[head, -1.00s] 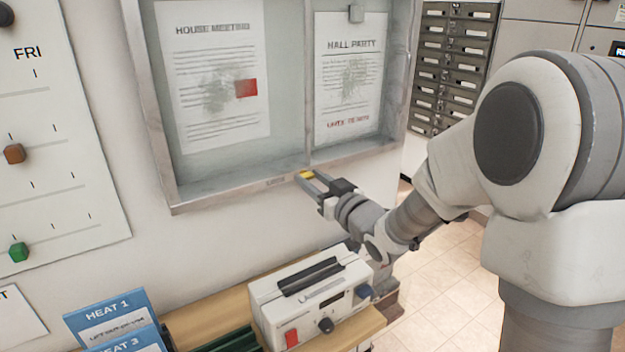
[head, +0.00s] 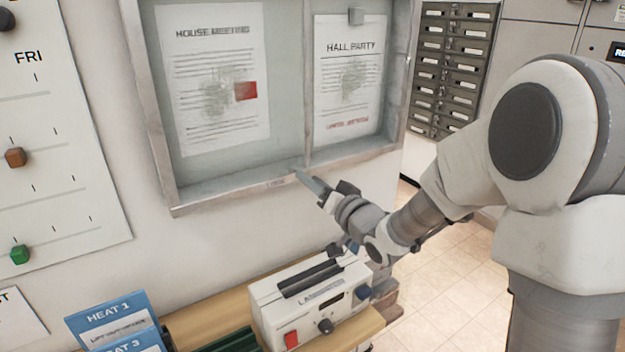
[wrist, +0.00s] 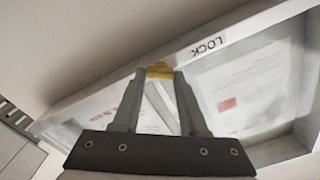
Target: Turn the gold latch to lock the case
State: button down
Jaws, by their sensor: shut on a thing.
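The case (head: 235,192) is a grey metal-framed, glass-fronted notice case on the wall. The gold latch (wrist: 159,70) sits on its lower frame and shows between my fingertips in the wrist view. My gripper (head: 301,177) reaches up to the lower frame from the right and is shut on the latch. In the head view my fingers hide the latch. A LOCK label (wrist: 207,47) is on the frame beside the latch; it is small in the head view (head: 276,183).
Below the case, a white laminator (head: 285,310) stands on a wooden shelf (head: 200,320), close under my wrist. Blue HEAT cards (head: 110,315) stand at the lower left. Grey mailboxes (head: 455,75) are at the back right, with open tiled floor before them.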

jog(key=m+p, duration=0.5)
jog(key=m, duration=0.6)
jog(key=shift+d+f, duration=0.1)
jog(key=shift+m, duration=0.3)
dwell(0.3)
jog(key=shift+c, duration=2.2)
grip_release()
jog(key=shift+f, duration=0.1)
